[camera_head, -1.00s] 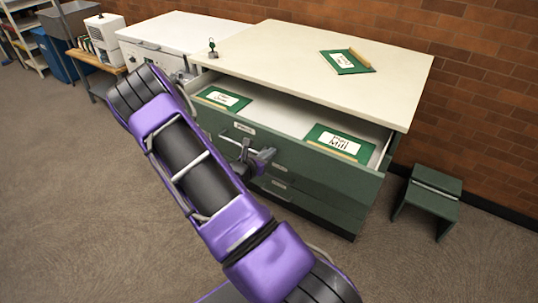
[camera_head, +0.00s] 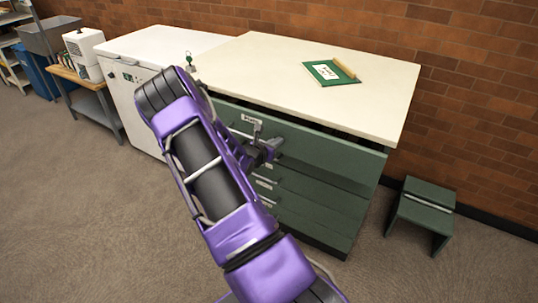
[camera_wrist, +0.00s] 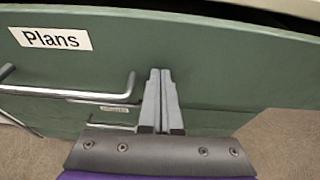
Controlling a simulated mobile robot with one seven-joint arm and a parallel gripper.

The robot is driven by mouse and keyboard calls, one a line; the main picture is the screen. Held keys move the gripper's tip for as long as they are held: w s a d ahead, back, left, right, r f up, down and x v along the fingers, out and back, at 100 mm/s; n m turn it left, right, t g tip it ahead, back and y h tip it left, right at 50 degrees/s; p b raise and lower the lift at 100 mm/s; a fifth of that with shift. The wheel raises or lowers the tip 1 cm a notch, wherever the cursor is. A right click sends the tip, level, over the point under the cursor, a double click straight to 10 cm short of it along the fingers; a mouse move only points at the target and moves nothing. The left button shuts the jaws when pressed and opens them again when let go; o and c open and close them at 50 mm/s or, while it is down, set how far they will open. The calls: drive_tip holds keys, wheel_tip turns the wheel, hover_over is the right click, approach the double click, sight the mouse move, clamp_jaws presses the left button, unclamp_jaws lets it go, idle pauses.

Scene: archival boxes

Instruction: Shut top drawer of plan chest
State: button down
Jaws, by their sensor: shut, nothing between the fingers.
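The plan chest is green with a cream top (camera_head: 300,85). Its top drawer (camera_head: 330,150) is nearly in, with a narrow dark gap under the top, wider toward the right. In the wrist view the drawer front (camera_wrist: 220,60) carries a "Plans" label (camera_wrist: 50,38) and a metal bar handle (camera_wrist: 60,93). My gripper (camera_head: 258,130) is at the drawer front near the handle. In the wrist view its fingers (camera_wrist: 160,75) are shut together, empty, pointing at the front right of the handle; I cannot tell if they touch. The drawer's inside is hidden.
A green folder (camera_head: 331,72) lies on the chest top. A small green step stool (camera_head: 422,212) stands at the right by the brick wall. A white cabinet (camera_head: 150,60) adjoins the chest at left. The carpet in front is clear.

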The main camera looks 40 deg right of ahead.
drive_tip(key=w+d, duration=0.1)
drive_tip(key=d, duration=0.1)
drive_tip(key=d+b, duration=0.1)
drive_tip(key=d, duration=0.2)
drive_tip(key=w+d+b, duration=0.1)
drive_tip(key=d, duration=0.1)
drive_tip(key=shift+w+d, duration=0.25)
drive_tip(key=shift+w, duration=0.05)
drive_tip(key=shift+w+d+r, duration=0.1)
drive_tip(key=shift+d+r, duration=0.1)
drive_tip(key=shift+r, duration=0.1)
